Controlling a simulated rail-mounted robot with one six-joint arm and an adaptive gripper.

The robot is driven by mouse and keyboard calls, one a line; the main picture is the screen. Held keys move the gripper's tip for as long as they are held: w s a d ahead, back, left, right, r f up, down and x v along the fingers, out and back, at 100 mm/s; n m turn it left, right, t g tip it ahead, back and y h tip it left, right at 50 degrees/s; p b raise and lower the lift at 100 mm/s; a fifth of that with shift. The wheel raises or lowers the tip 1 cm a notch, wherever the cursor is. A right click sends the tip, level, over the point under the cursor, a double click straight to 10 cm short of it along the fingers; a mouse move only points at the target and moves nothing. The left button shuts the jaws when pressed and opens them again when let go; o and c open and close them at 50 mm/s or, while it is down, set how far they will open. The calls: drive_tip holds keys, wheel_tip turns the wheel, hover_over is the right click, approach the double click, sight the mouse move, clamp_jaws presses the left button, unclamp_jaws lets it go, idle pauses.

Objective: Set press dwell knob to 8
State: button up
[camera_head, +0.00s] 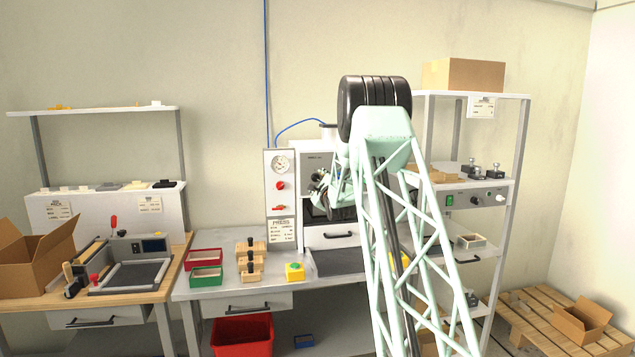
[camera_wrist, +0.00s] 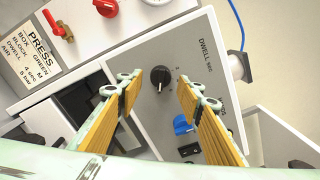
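The press dwell knob (camera_wrist: 160,77) is black and round, on a grey panel (camera_wrist: 205,75) lettered "DWELL sec" in the wrist view. A pale mark shows on its lower part. The scale digits around it are too small to read surely. My gripper (camera_wrist: 160,90) is open, with one yellow-padded finger on each side of the knob in the picture. Neither finger appears to touch it. In the head view my gripper (camera_head: 322,187) is in front of the press (camera_head: 312,162), and I cannot make out the knob there.
A blue knob (camera_wrist: 182,125) sits on the same panel, close to the right finger. A gauge panel (camera_head: 280,210) with red controls stands left of the press. A yellow button box (camera_head: 294,272) and wooden blocks (camera_head: 250,262) are on the bench below.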

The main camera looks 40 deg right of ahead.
drive_tip(key=v, duration=1)
drive_tip(key=shift+s, duration=0.15)
drive_tip(key=shift+a+r, duration=0.1)
drive_tip(key=shift+a, duration=0.05)
idle(0.4)
drive_tip(key=s+a+r+n+g+y, duration=0.15)
drive_tip(key=s+a+n, duration=0.25)
drive_tip(key=a, duration=0.5)
drive_tip(key=s+a+r+n+g+y, duration=0.1)
drive_tip(key=s+a+r+n, duration=0.25)
drive_tip(key=a, duration=0.55)
drive_tip(key=s+a+r+n+g+y, duration=0.1)
drive_tip(key=s+a+r+n+g, duration=0.2)
drive_tip(key=a, duration=0.6)
drive_tip(key=s+a+n+y, duration=0.2)
drive_tip(key=s+a+n, duration=0.3)
drive_tip(key=s+a, duration=0.55)
drive_tip(key=s+a+f+n+g+y, duration=0.1)
drive_tip(key=s+a+n, duration=0.3)
drive_tip(key=s, duration=1)
drive_tip(key=s+a+f+n+g, duration=0.3)
drive_tip(key=s+a, duration=0.6)
drive_tip(key=s, duration=0.6)
drive_tip(key=s+a+f+n+g+y, duration=0.1)
drive_tip(key=s+a+f+n, duration=0.3)
drive_tip(key=s, duration=1.1)
drive_tip(key=a+n+g, duration=0.1)
drive_tip(key=a+n, duration=0.2)
drive_tip(key=shift+a+y, duration=0.15)
drive_tip(key=shift+y, duration=0.2)
